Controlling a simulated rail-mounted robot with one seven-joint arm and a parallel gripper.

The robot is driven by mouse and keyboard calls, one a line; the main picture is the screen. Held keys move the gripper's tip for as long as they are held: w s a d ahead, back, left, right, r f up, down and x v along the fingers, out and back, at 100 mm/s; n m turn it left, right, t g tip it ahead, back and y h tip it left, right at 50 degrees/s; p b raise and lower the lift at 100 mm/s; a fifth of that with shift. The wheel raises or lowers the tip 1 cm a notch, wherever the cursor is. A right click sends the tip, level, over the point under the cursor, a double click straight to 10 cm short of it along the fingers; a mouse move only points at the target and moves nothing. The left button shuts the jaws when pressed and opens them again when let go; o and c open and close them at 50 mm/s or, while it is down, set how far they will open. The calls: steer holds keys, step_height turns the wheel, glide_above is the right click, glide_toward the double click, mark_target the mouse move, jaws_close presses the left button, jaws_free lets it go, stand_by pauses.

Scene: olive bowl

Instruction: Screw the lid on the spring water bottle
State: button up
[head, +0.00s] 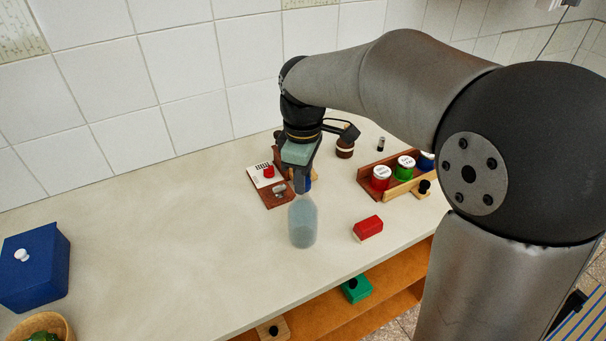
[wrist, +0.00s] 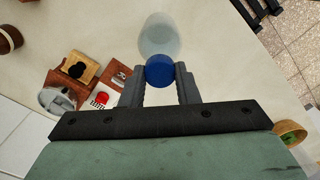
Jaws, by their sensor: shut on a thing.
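The pale, see-through water bottle (head: 302,223) stands upright near the middle of the counter. It also shows just beyond my fingertips in the wrist view (wrist: 160,33). My gripper (head: 300,182) points down at the bottle's top and is shut on the round blue lid (wrist: 159,71). In the head view a finger partly hides the lid (head: 308,184), which is at the bottle's mouth. I cannot tell whether the lid touches the neck or hangs just above it.
A red block (head: 368,228) lies right of the bottle. A wooden rack (head: 389,188) with several coloured jars stands farther back right. A brown board (head: 276,196) with small items is behind the gripper. A blue box (head: 36,268) stands far left; the counter between is clear.

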steer(key=m, duration=0.4)
steer(key=shift+m, duration=0.3)
steer(key=shift+m, duration=2.2)
steer(key=m, duration=0.4)
steer(key=shift+m, duration=0.3)
steer(key=o, duration=1.5)
steer(key=shift+c, duration=0.2)
